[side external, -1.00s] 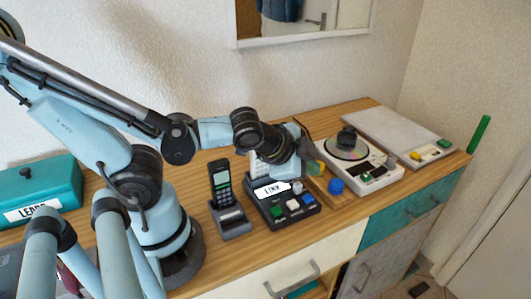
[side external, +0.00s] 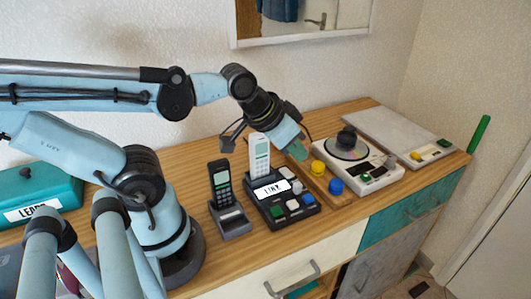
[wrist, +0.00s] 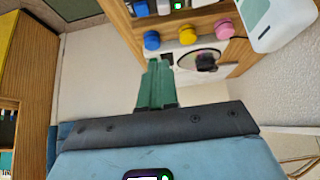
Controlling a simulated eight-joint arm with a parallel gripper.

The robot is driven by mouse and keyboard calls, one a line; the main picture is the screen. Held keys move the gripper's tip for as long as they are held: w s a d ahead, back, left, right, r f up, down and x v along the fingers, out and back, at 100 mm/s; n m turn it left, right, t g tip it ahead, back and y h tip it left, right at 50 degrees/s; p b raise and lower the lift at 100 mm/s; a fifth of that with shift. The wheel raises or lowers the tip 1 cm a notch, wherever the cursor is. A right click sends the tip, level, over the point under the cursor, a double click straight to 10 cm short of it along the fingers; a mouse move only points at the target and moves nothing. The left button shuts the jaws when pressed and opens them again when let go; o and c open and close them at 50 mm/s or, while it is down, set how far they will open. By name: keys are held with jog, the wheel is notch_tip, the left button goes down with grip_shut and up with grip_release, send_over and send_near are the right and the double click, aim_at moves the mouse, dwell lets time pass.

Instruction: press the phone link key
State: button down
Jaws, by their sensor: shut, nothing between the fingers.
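The black phone base (side external: 262,207) with a white "LINK" label (side external: 270,188) stands on the cabinet top. It carries a white handset (side external: 259,160) and several keys, including a green key (side external: 277,210), a blue key (side external: 293,205) and a white key (side external: 297,187). Which one is the link key I cannot tell. My gripper (side external: 301,153) is shut and empty, raised above and behind the coloured-button board, right of the handset and apart from the keys. Its green fingers (wrist: 155,85) show in the wrist view, with the handset (wrist: 285,20) at the upper right.
A second, dark phone (side external: 221,183) stands left of the LINK base. A wooden board with a yellow button (side external: 318,167) and a blue button (side external: 336,186) lies to its right. Beyond are a disc player (side external: 362,180), a grey scale (side external: 395,130) and the wall.

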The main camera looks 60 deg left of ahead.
aim_at(309, 196)
jog(key=shift+w+r, duration=0.1)
jog(key=w+r+g, duration=0.1)
jog(key=g, duration=0.1)
jog(key=w+d+r+g, duration=0.1)
jog(key=g, duration=0.1)
jog(key=w+r+g, duration=0.1)
jog(key=r+g, duration=0.1)
jog(key=g, duration=0.1)
jog(key=shift+d, duration=0.4)
jog(key=shift+f, duration=0.15)
notch_tip(309, 196, down, 14)
jog(key=shift+r, duration=0.1)
dwell(0.8)
